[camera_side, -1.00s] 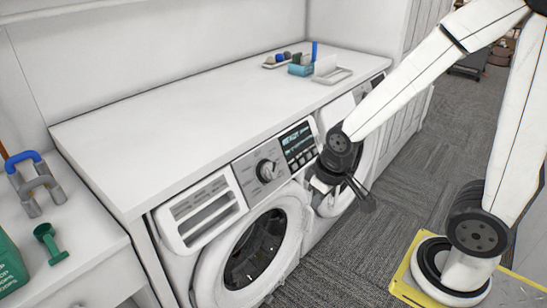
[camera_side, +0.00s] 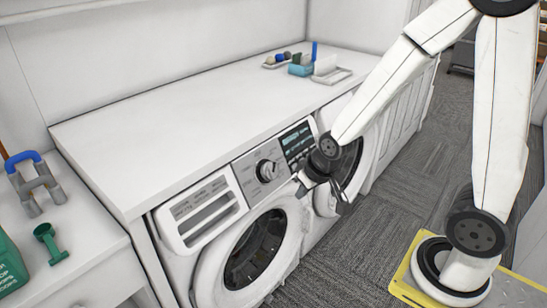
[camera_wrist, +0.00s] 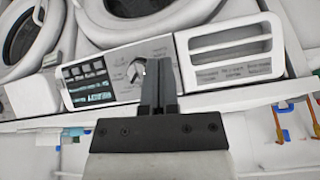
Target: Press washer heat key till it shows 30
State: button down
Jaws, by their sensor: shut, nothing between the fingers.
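Right of the knob is a dark display (camera_side: 295,139) with teal figures, too small to read. In the wrist view the panel appears upside down, with the display (camera_wrist: 92,95) and rows of dark keys (camera_wrist: 84,71) left of the knob (camera_wrist: 136,71). I cannot tell which key is the heat key. My gripper (camera_side: 301,187) is shut and empty, close to the panel's lower right in the side view. Its fingertips (camera_wrist: 158,63) overlap the knob's edge in the wrist view.
The washer's drawer front (camera_side: 203,210) is left of the panel, and its round door (camera_side: 255,248) is below. A second washer door (camera_side: 345,165) stands to the right. The white counter (camera_side: 190,105) above is mostly clear, with a blue box (camera_side: 301,69) at the back.

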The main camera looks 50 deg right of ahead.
jog(key=w+d+f+m+t+h, duration=0.3)
jog(key=w+d+m, duration=0.15)
jog(key=d, duration=0.25)
jog(key=w+d+f+m+t+h, duration=0.3)
jog(key=w+d+f, duration=0.15)
jog(key=d, duration=0.35)
jog(key=s+d+f+m+h, duration=0.1)
jog(key=s+d+m+h, duration=0.1)
jog(key=d+h, duration=0.3)
jog(key=shift+s+d+f+m, duration=0.2)
jog(key=shift+d+f+m, duration=0.1)
jog(key=shift+d+m, duration=0.35)
jog(key=shift+w, duration=0.15)
jog(key=w+f, duration=0.4)
jog(key=w, duration=0.3)
jog(key=shift+w, duration=0.25)
jog(key=shift+w+f, duration=0.35)
jog(key=shift+w, duration=0.35)
dwell(2.7)
jog(key=shift+s+d+r, duration=0.1)
jog(key=shift+s, duration=0.05)
dwell(0.4)
jog(key=shift+s+r, duration=0.25)
jog(key=shift+s, duration=0.3)
